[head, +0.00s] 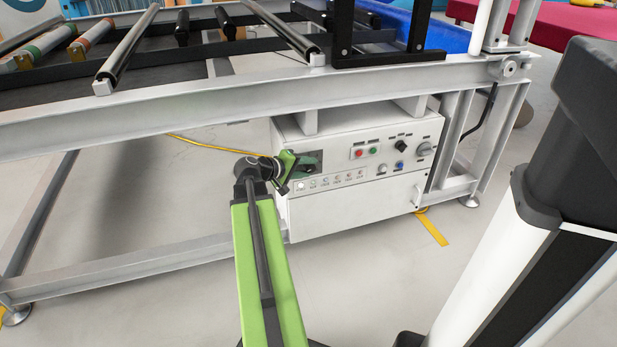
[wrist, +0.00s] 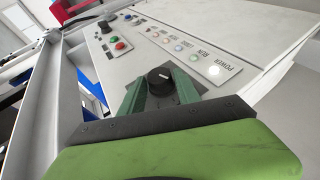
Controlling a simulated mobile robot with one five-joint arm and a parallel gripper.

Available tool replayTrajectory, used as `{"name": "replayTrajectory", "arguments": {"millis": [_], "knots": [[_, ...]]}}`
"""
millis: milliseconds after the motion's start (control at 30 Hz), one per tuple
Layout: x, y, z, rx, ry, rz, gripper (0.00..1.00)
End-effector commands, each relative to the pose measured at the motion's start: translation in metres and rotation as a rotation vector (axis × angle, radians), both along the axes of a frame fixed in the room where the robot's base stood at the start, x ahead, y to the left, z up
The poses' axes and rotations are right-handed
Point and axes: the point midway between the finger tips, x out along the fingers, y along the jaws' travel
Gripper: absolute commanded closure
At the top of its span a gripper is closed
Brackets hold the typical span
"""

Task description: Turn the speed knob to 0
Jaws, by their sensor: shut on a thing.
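A round black knob (wrist: 160,77) with a short white mark on its face stands on the white control box, seen in the wrist view. The two green fingers of my gripper (wrist: 160,88) are on either side of it and shut on it. No scale or speed label around this knob is legible. In the head view my gripper (head: 296,164) is at the left end of the control box (head: 350,209) front, and it hides the knob there.
Right of my gripper are a row of small lamps (head: 336,180), a red button (head: 359,153), a green button (head: 373,150), another black knob (head: 402,147) and a grey rotary switch (head: 424,149). The conveyor's grey frame beam (head: 200,107) runs just above the box.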

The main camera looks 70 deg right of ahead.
Motion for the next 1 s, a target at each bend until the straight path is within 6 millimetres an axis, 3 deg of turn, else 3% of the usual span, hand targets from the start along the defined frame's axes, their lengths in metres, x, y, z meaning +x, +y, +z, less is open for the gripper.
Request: {"name": "replayTrajectory", "arguments": {"millis": [33, 500, 1000], "knots": [[0.0026, 0.0009, -0.0124, -0.023, 0.026, 0.004, 1.00], [0.0034, 0.0009, -0.0107, -0.192, 0.233, 0.005, 1.00], [0.0044, 0.0007, -0.0064, -0.223, 0.269, 0.007, 1.00]]}}
